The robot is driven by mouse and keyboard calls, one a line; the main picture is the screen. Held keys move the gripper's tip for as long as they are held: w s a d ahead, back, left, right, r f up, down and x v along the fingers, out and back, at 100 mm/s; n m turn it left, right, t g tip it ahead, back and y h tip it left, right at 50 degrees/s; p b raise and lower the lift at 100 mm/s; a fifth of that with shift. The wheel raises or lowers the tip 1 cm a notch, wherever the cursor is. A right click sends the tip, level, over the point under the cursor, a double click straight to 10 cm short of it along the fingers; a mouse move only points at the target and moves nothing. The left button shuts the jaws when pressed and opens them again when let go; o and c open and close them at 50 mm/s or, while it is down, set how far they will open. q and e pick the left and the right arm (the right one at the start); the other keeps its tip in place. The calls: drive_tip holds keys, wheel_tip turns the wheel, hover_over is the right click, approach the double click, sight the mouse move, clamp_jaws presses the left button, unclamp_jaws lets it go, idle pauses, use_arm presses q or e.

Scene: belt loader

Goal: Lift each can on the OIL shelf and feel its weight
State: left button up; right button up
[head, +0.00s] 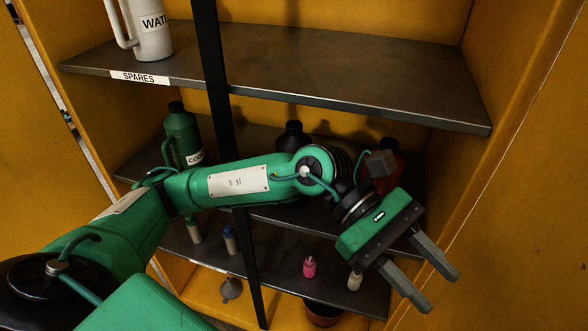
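No OIL label is readable; my arm covers much of the middle shelf (251,136). On that shelf stand a green jug (182,138) with a label starting "CO", a dark can (291,137) and a red can (396,163). The dark can's lower part is behind my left arm, and the red can is partly covered by my wrist. My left gripper (440,293) is at the lower right, in front of the shelves. Its two fingers are apart with nothing between them. My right gripper is out of view.
A black upright bar (211,62) crosses the cabinet front. The SPARES shelf (300,65) above holds a white jug (152,30). The lower shelf holds small bottles, including a pink one (310,267). A funnel (231,290) and reddish pot (321,315) are below. The yellow cabinet wall (508,115) stands right.

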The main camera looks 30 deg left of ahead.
use_arm(q)
drive_tip(key=w+a+f+m+t+y, duration=0.2)
drive_tip(key=w+a+f+y, duration=0.15)
drive_tip(key=a+y, duration=0.2)
drive_tip(key=w+a+f+m+t+y, duration=0.1)
drive_tip(key=w+a+f+t+y, duration=0.25)
drive_tip(key=a, duration=0.35)
drive_tip(key=w+a+r+t+y, duration=0.1)
drive_tip(key=w+a+r+y, duration=0.25)
drive_tip(key=a, duration=0.45)
drive_tip(key=w+a+r+t+y, duration=0.1)
drive_tip(key=w+a+r+y, duration=0.15)
drive_tip(key=a+y, duration=0.4)
drive_tip(key=h+p, duration=0.2)
hover_over(284, 205)
drive_tip(key=f, duration=1.2)
drive_tip(key=shift+w+a, duration=0.25)
drive_tip(key=shift+f, duration=0.25)
clamp_jaws()
